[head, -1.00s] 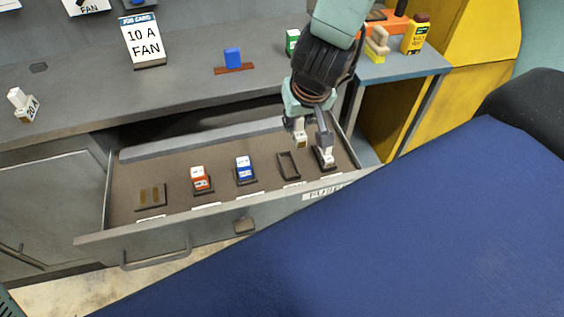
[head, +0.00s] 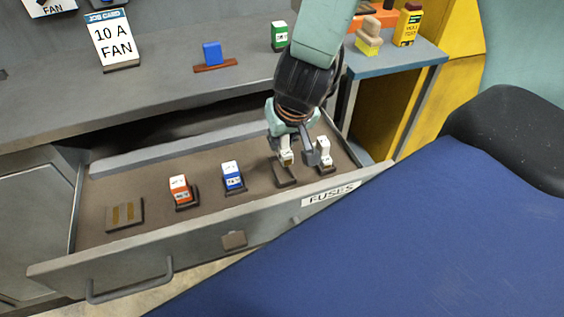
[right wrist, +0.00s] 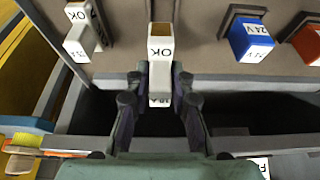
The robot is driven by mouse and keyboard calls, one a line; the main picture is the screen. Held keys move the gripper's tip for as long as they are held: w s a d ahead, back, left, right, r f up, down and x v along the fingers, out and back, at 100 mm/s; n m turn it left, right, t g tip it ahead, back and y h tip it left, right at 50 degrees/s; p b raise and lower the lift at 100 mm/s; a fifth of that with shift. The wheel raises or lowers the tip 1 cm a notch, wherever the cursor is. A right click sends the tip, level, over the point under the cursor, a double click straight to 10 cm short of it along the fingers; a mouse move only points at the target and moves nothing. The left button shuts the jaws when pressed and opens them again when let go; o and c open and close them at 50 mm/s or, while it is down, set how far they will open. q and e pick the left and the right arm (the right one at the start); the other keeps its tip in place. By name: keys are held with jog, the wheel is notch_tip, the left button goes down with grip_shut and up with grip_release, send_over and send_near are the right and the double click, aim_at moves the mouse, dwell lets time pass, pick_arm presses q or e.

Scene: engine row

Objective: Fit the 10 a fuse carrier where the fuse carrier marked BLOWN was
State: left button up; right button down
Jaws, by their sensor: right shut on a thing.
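My right gripper (head: 300,156) is shut on a white fuse carrier (right wrist: 160,68) with OK on its face; its lower rating marking is too small to read surely. In the head view this carrier (head: 286,158) is upright at the fourth holder (head: 285,177) in the open drawer; I cannot tell whether it is seated. Another white carrier (head: 324,150) stands in the rightmost holder, and shows left of the gripper in the right wrist view (right wrist: 84,32). No carrier marked BLOWN is readable. My left gripper is not in view.
The open drawer (head: 330,197), labelled FUSES, also holds a red carrier (head: 180,189), a blue carrier (head: 232,175) and a brown slotted block (head: 124,214). The 10 A FAN card (head: 113,40), a blue block (head: 212,53) and a green-and-white carrier (head: 279,36) stand on the bench.

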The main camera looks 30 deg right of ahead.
aim_at(282, 157)
jog(key=shift+b+x, duration=0.35)
jog(key=shift+x, duration=0.6)
jog(key=shift+s+a+f, duration=0.1)
jog(key=shift+a+f, duration=0.1)
jog(key=shift+a, duration=0.05)
jog(key=shift+s+b, duration=0.45)
jog(key=shift+s, duration=0.1)
jog(key=x, duration=0.1)
jog(key=b+x, duration=0.2)
jog(key=shift+s+f, duration=0.2)
jog(key=shift+f, duration=0.05)
jog(key=shift+w+f+b, duration=0.15)
jog(key=shift+f+b, duration=0.1)
jog(key=shift+b, duration=0.05)
jog(key=shift+s+a+r, duration=0.1)
jog(key=shift+s+r, duration=0.2)
jog(key=c, duration=1.6)
grip_release()
jog(key=shift+s, duration=0.1)
jog(key=o, duration=0.4)
jog(key=shift+w+f, duration=0.1)
jog(key=shift+w, duration=0.15)
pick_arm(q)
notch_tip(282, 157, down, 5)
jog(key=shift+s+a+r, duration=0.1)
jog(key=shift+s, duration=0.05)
pick_arm(e)
jog(key=shift+o, duration=0.2)
jog(key=shift+s, duration=0.1)
